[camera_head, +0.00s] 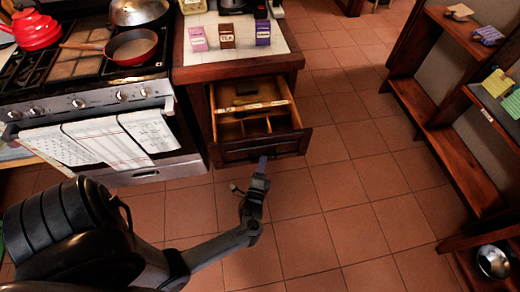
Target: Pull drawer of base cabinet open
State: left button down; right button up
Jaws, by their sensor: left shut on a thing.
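The base cabinet (197,110) of dark wood stands right of the stove, under a tiled counter. Its top drawer (297,136) is pulled well out, and its divided inside shows, with light wooden compartments and a utensil lying across them. My left arm comes in from the lower left. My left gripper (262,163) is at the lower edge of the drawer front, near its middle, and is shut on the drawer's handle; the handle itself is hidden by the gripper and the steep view. My right gripper is not in view.
A stove (90,95) with hanging towels, a red kettle (33,30) and a red pan (131,47) is at left. Small boxes (226,36) stand on the counter. An open wooden shelf (455,150) is at right. The tiled floor (345,215) between is clear.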

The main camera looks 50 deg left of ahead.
pick_arm(q)
jog(key=shift+s+d+r, duration=0.1)
jog(key=shift+s+d, duration=0.2)
jog(key=shift+d, duration=0.35)
jog(key=c, duration=1.2)
grip_release()
